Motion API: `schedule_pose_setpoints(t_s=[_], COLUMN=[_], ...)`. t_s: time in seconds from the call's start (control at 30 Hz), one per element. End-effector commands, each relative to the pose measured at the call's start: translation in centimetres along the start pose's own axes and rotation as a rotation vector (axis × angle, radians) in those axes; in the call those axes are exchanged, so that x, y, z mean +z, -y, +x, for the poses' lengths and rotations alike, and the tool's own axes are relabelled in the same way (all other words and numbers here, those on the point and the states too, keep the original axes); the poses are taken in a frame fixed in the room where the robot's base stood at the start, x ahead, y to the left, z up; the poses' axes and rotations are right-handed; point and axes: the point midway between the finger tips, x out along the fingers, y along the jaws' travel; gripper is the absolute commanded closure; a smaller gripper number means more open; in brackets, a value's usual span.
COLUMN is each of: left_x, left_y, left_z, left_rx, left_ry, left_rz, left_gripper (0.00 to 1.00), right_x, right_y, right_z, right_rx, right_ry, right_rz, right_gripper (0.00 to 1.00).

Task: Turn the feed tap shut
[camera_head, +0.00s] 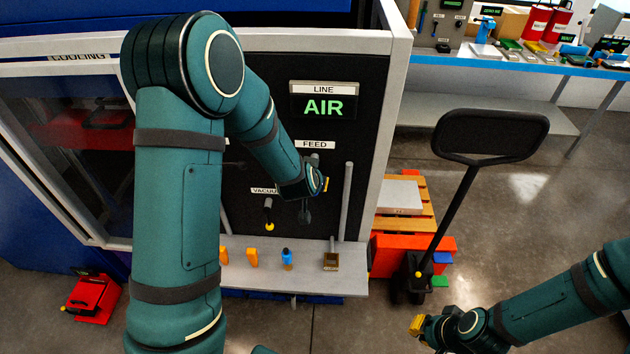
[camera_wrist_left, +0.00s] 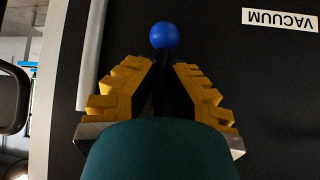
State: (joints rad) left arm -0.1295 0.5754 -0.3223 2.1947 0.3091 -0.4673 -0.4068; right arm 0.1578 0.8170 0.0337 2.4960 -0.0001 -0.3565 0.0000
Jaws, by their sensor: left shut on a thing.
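The feed tap sits under the FEED label (camera_head: 315,144) on the dark panel, mostly hidden by my left gripper (camera_head: 322,185) in the head view. In the left wrist view, a blue ball knob (camera_wrist_left: 164,35) on a dark lever shows just beyond the fingertips. My left gripper (camera_wrist_left: 164,68) is shut on this tap lever, with its yellow-padded fingers on either side. My right gripper (camera_head: 417,326) is low at the right, away from the panel; its finger opening is unclear.
The LINE display (camera_head: 323,106) reads AIR in green. A vacuum tap with a yellow knob (camera_head: 269,226) is lower left on the panel. A ledge (camera_head: 310,280) below holds small items. A pallet truck handle (camera_head: 490,136) stands to the right. A grey vertical pipe (camera_head: 346,212) runs beside the tap.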

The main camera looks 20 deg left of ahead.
Motion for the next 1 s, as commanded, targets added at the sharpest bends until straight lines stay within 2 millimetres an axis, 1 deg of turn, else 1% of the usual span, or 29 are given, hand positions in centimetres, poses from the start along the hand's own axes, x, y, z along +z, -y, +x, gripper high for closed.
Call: schedule_pose_setpoints(t_s=[0.1, 0.13, 0.17, 0.2, 0.23, 0.53, 0.67, 0.77, 1.0], left_x=[0.2, 0.2, 0.2, 0.2, 0.2, 0.0, -0.1, -0.1, -0.1], left_y=[0.1, 0.1, 0.1, 0.1, 0.1, 0.1, 0.1, 0.0, 0.0], left_z=[0.1, 0.1, 0.1, 0.1, 0.1, -0.1, -0.9, -2.5, -7.3], left_rx=[-0.002, -0.002, -0.002, -0.002, -0.002, -0.001, -0.001, 0.0, 0.001], left_ry=[0.005, 0.005, 0.005, 0.004, 0.004, 0.001, -0.001, -0.002, -0.004], left_rz=[-0.001, -0.001, -0.001, -0.001, -0.001, -0.001, -0.001, -0.002, -0.002], left_gripper=[1.0, 0.86, 0.76, 0.62, 0.59, 0.59, 0.59, 0.59, 0.59], right_x=[0.0, 0.0, 0.0, 0.0, 0.0, 0.0, 0.0, 0.0, 0.0], right_y=[0.0, 0.0, 0.0, 0.0, 0.0, 0.0, 0.0, 0.0, 0.0], right_z=[0.0, 0.0, 0.0, 0.0, 0.0, 0.0, 0.0, 0.0, 0.0], right_rx=[0.0, 0.0, 0.0, 0.0, 0.0, 0.0, 0.0, 0.0, 0.0], right_ry=[0.0, 0.0, 0.0, 0.0, 0.0, 0.0, 0.0, 0.0, 0.0], right_rz=[0.0, 0.0, 0.0, 0.0, 0.0, 0.0, 0.0, 0.0, 0.0], right_gripper=[1.0, 1.0, 1.0, 1.0, 1.0, 1.0, 1.0, 1.0, 1.0])
